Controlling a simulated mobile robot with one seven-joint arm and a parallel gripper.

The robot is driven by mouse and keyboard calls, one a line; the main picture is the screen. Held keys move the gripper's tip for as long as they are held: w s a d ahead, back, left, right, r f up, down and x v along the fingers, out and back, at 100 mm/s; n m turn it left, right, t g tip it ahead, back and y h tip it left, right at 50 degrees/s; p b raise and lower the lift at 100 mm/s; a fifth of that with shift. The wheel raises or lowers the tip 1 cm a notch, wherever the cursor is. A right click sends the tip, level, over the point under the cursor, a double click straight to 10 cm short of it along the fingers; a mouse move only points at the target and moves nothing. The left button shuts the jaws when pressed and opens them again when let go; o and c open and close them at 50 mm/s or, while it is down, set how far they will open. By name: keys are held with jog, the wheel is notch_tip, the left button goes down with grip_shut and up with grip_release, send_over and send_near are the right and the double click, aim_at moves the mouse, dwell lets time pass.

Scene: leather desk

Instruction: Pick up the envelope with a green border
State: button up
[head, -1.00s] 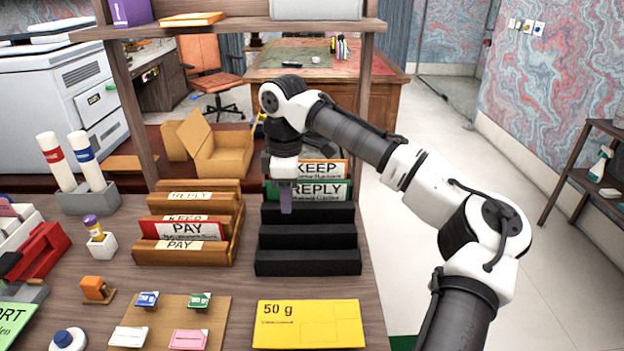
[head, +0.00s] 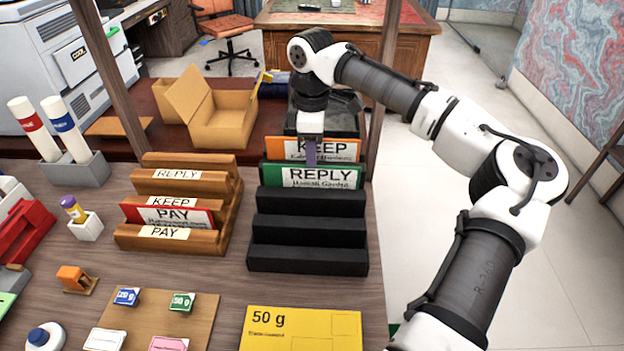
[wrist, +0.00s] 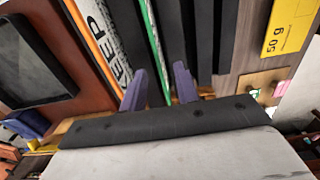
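The envelope with a green border (head: 340,177), marked REPLY, stands upright in a rear slot of the black stepped rack (head: 307,231). Its green edge also shows in the wrist view (wrist: 153,45). My gripper (head: 311,151) is above the rack, its tip at the envelope's upper edge near the middle. In the wrist view my gripper (wrist: 159,86) is open, its two purple fingers apart, one on each side of the green edge. Whether either finger touches it I cannot tell.
An orange-bordered KEEP envelope (head: 345,147) stands close behind the green one. A wooden rack (head: 170,238) with a red PAY envelope is to the left. A yellow 50 g envelope (head: 302,330) lies in front.

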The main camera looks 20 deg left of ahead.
send_over(311, 183)
notch_tip(311, 183, down, 4)
jog(key=shift+w+f+p, duration=0.1)
jog(key=shift+w+p, duration=0.05)
jog(key=shift+p, duration=0.25)
jog(key=shift+c, duration=0.4)
grip_shut()
